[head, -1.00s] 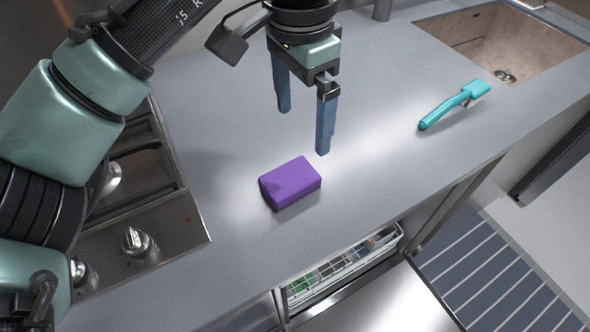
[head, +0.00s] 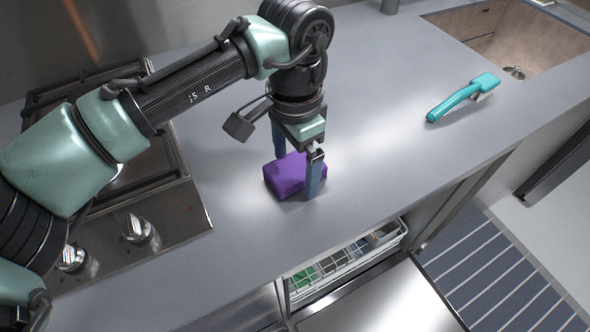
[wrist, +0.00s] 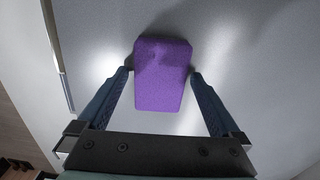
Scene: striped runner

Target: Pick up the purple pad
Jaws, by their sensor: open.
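The purple pad (head: 284,178) lies flat on the grey counter, partly hidden behind a finger of my gripper in the head view. My gripper (head: 297,168) points down over it, with one blue finger at the pad's far side and one at its near side. In the wrist view the pad (wrist: 162,76) sits between the two fingertips of my gripper (wrist: 161,76), with a finger beside each long side. The jaws are open; I cannot tell whether a finger touches the pad.
A teal brush (head: 463,98) lies on the counter (head: 385,130) to the right, near the sink (head: 510,40). A hob with knobs (head: 140,229) is at the left. Below the front edge, a dish rack (head: 345,262) shows in an open dishwasher. The counter between pad and brush is clear.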

